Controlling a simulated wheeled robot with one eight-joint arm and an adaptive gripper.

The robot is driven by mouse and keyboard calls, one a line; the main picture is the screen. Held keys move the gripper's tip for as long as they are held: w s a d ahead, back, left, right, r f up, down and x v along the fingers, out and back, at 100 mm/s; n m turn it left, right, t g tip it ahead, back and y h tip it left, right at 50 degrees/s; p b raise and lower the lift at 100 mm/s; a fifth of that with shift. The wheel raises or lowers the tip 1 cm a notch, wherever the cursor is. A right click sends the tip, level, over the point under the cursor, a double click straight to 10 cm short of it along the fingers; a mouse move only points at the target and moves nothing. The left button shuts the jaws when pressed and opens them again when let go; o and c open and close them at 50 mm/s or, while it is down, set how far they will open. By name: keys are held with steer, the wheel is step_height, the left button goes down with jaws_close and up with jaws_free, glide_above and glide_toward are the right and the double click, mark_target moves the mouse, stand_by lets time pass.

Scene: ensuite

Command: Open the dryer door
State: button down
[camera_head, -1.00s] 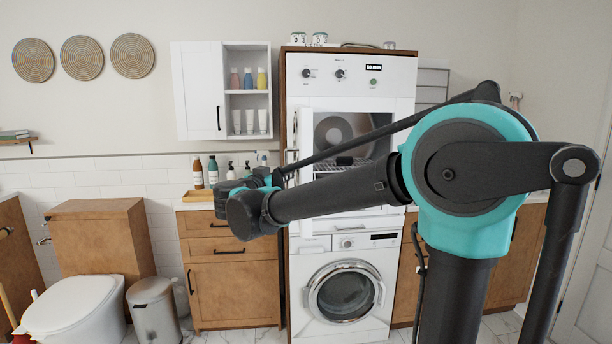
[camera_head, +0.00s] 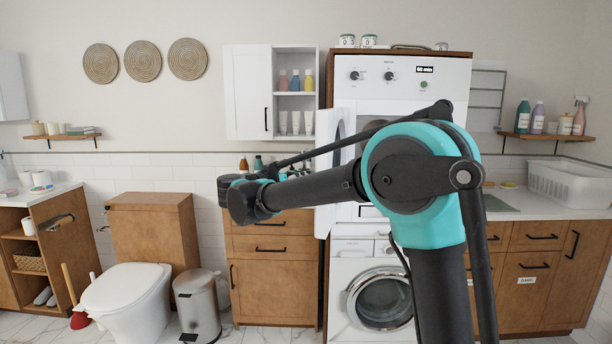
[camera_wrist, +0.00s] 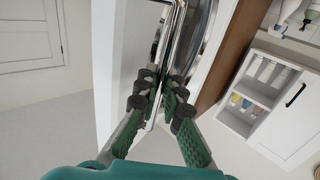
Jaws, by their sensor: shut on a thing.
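The dryer is the upper white appliance (camera_head: 400,77) in a tall wooden housing, above a washing machine. Its white door (camera_head: 326,185) stands swung out at the left side in the head view, partly behind my arm, with part of its round window showing. In the wrist view the door (camera_wrist: 134,50) rises up the middle with shiny metal trim. My gripper (camera_wrist: 160,88) has its green-padded fingers on either side of the door's metal-trimmed edge or handle and is shut on it. The exact contact is hard to see.
The washing machine (camera_head: 384,299) below has its round door closed. A wall cabinet (camera_head: 248,92) hangs left of the dryer, above a wooden drawer unit (camera_head: 272,285). A bin (camera_head: 198,305) and toilet (camera_head: 125,298) stand further left. Floor shows along the front.

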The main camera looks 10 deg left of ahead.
steer(key=shift+r, duration=0.1)
steer(key=c, duration=1.6)
jaws_free()
steer(key=v, duration=1.2)
